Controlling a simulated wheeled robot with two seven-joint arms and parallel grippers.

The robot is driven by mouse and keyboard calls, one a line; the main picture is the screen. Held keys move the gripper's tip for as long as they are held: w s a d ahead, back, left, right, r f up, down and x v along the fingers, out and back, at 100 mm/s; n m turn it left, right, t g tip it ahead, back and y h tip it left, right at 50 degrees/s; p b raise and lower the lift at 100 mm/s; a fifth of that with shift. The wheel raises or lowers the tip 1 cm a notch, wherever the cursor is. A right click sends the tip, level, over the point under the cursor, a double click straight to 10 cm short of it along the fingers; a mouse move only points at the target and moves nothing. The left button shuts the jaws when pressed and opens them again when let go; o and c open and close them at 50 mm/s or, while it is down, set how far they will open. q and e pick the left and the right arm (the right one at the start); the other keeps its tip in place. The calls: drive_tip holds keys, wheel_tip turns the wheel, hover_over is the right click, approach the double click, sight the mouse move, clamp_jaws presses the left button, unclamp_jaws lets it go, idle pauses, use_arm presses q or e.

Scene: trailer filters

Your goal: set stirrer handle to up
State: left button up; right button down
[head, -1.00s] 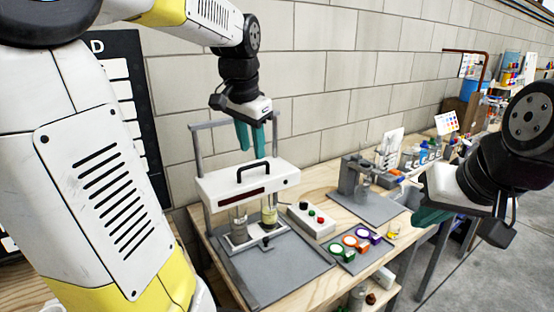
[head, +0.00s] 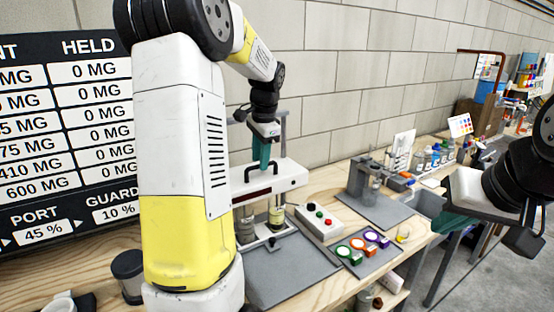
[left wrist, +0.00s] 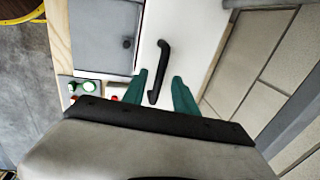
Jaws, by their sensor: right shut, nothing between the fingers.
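The stirrer's black handle (head: 274,164) is an arch on top of its white crossbar (head: 287,182). The crossbar is held on a grey frame above two small vessels (head: 276,214) on a grey plate. My right gripper (head: 452,224) is shut and empty at the right, away from the stirrer.
A control box (head: 320,222) with coloured buttons stands right of the stirrer. A dark board (head: 60,135) of figures stands left. My left arm hides part of the bench.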

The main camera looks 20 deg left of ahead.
use_arm(q)
drive_tip(key=shift+f, duration=0.35)
drive_tip(key=c, duration=0.7)
clamp_jaws()
drive_tip(key=shift+r, duration=0.15)
idle(0.4)
